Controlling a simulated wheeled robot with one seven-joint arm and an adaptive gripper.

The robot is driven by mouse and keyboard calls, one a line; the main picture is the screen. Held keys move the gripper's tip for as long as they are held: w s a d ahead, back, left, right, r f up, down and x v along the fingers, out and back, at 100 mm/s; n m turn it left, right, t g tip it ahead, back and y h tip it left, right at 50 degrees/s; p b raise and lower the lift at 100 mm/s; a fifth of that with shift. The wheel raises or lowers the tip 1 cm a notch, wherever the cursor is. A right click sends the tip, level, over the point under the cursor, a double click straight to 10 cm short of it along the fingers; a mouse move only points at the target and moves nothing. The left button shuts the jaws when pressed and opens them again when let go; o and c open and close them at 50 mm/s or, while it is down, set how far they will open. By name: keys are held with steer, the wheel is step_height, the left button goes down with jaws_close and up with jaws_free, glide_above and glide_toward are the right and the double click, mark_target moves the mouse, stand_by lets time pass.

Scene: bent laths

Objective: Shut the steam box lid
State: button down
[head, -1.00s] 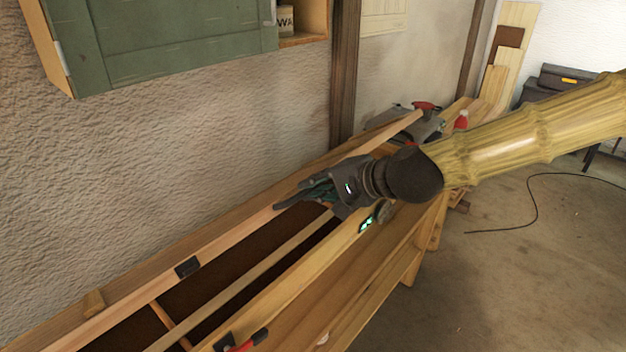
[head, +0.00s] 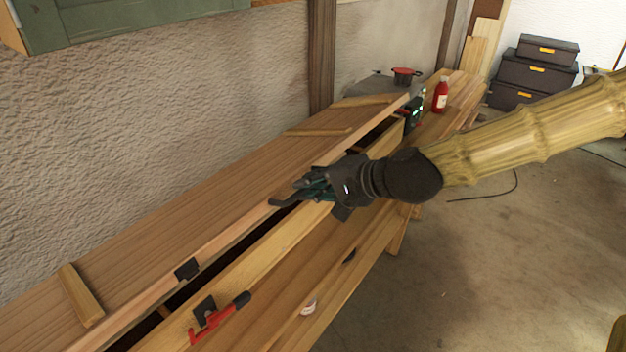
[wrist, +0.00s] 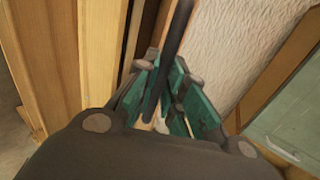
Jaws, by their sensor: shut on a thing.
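The steam box is a long wooden box (head: 262,247) on the bench along the wall. Its lid (head: 165,238) is a long plank with cross battens, tilted low over the box. A dark gap shows between the lid's front edge and the box's front wall, so the lid stands partly open.
A red clamp (head: 215,320) sits on the box's front wall, near a black latch piece on the lid (head: 187,269). A red bottle (head: 440,95) and a red-topped object (head: 405,76) stand at the far end. Dark drawer boxes (head: 537,72) stand beyond.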

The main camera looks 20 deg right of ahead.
step_height(320, 180, down, 10)
steer(key=s+d+b, duration=0.1)
steer(key=b, duration=1.1)
steer(key=shift+s, duration=0.15)
steer(key=shift+d, duration=0.1)
steer(key=c, duration=1.2)
jaws_free()
steer(key=shift+d, duration=0.1)
